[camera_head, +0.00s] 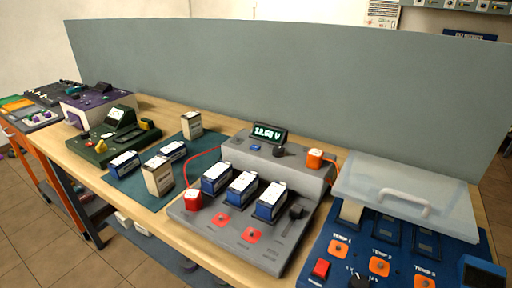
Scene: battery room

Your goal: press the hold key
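A grey battery tester (238,236) stands on the bench at the middle of the head view. Its small dark display (269,132) shows a voltage of about 12.5 V. A small blue key (255,148) sits below the display, with a black knob (280,151) to its right. The lettering is too small to read, so I cannot tell for sure which key is marked hold. Two red-orange square pads (223,219) lie at the tester's front, with a black lever (296,212) at its right. Neither of my grippers is in view.
Several blue-and-white batteries (242,188) stand on the tester. A red clamp (193,200) and an orange clamp (315,158) have cables. A blue unit (455,251) with a clear lid (406,192) stands right. A green mat (129,187) holds batteries and boxes. A grey panel (290,85) closes the back.

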